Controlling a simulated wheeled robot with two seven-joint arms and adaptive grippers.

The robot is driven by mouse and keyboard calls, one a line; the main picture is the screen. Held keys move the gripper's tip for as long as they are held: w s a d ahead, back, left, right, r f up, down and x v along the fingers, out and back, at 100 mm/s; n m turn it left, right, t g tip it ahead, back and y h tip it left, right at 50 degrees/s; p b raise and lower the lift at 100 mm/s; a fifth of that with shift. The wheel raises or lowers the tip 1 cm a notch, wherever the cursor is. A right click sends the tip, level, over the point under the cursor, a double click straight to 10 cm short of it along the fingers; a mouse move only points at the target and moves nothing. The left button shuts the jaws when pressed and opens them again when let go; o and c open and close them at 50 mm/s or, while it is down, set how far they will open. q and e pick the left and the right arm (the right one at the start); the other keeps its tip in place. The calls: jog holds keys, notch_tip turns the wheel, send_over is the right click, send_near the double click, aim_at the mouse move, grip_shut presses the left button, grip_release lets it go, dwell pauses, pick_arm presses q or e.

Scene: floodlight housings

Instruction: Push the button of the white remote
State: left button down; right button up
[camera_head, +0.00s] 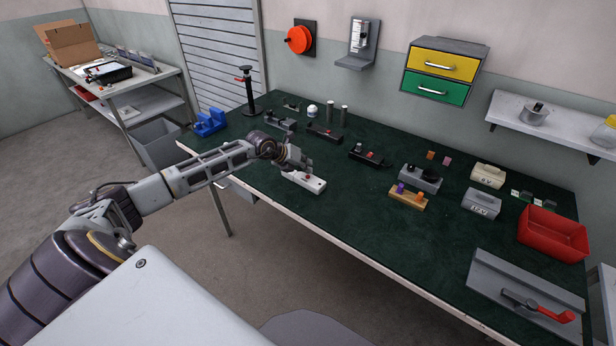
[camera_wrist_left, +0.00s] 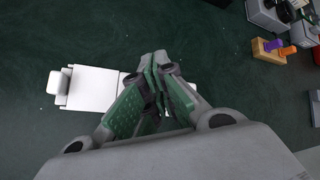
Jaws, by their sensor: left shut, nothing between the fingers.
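The white remote (camera_head: 312,186) lies flat on the green-topped workbench (camera_head: 330,228), near its front edge. A small reddish spot shows on its top in the head view. My left gripper (camera_head: 306,168) is just above the remote, its fingers shut and empty. In the left wrist view, the closed fingertips (camera_wrist_left: 157,60) are over the right part of the remote (camera_wrist_left: 93,88) and hide that part, so the button does not show there. I cannot tell whether the fingertips touch the remote. My right gripper is not in view.
An orange block with purple and orange pegs (camera_head: 407,197) lies to the right, with grey boxes beyond. A black switch box (camera_head: 369,156) stands behind. A red bin (camera_head: 553,234) is at the far right. The bench surface right around the remote is clear.

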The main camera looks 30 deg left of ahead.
aim_at(306, 176)
pick_arm(q)
jog(key=shift+f+b, duration=0.35)
jog(key=shift+f, duration=0.35)
dwell(1.1)
jog(key=shift+r, duration=0.15)
jog(key=shift+r+p, duration=0.5)
jog(key=shift+r, duration=0.05)
dwell(0.3)
notch_tip(306, 176, up, 6)
jog(key=p, duration=0.4)
dwell(0.5)
dwell(0.7)
